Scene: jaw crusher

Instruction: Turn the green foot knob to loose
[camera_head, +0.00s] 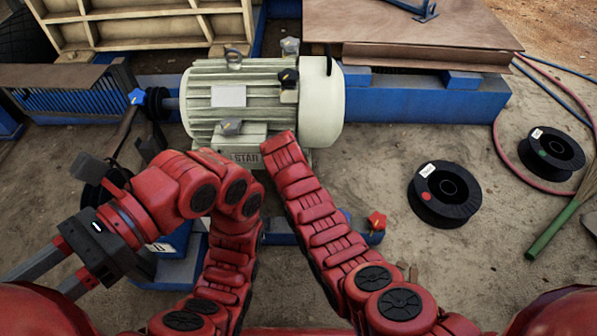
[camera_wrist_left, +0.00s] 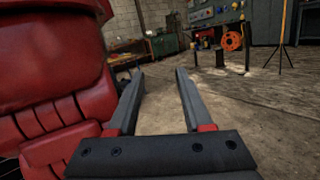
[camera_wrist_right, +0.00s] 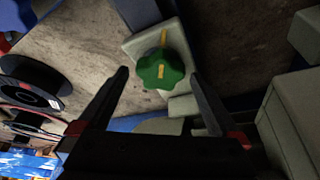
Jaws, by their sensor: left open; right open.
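The green foot knob (camera_wrist_right: 158,72) shows in the right wrist view, a lobed knob with a yellow mark on its face. It sits on a pale foot plate (camera_wrist_right: 137,47) with a yellow line just above the knob. My right gripper (camera_wrist_right: 159,75) is open, its fingertips at either side of the knob in the picture with gaps. I cannot tell how far the knob lies beyond the tips. The knob and right gripper are hidden in the head view. My left gripper (camera_wrist_left: 158,71) is open and empty, off to the left in the head view.
A pale electric motor (camera_head: 225,95) stands on a blue frame (camera_head: 410,100). A red knob (camera_head: 376,221) sits on a blue rail in front. Black spools (camera_head: 430,205) and a green-handled broom (camera_head: 550,232) lie on the dirt at the right.

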